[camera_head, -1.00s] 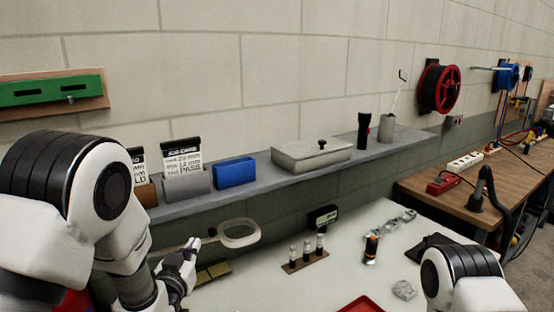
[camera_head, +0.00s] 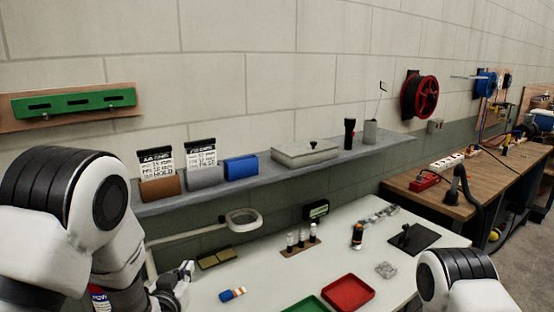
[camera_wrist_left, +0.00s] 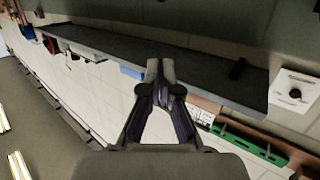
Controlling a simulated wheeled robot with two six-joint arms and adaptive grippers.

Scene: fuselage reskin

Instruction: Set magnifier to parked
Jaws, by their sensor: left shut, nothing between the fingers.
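The magnifier (camera_head: 243,215) has a pale rounded lens head on a thin white arm that reaches left to a post behind my left arm. It hangs above the back of the white table, below the shelf. My left gripper (camera_head: 187,268) is shut and empty. It is below and left of the lens head, apart from it in the picture. My right gripper is out of view.
A grey shelf (camera_head: 262,171) runs along the wall with card holders, a box and a flashlight. The white table (camera_head: 215,300) holds a red tray (camera_head: 347,307), a green tray (camera_head: 307,303), a rack of small bottles (camera_head: 300,247) and a black mat (camera_head: 425,240).

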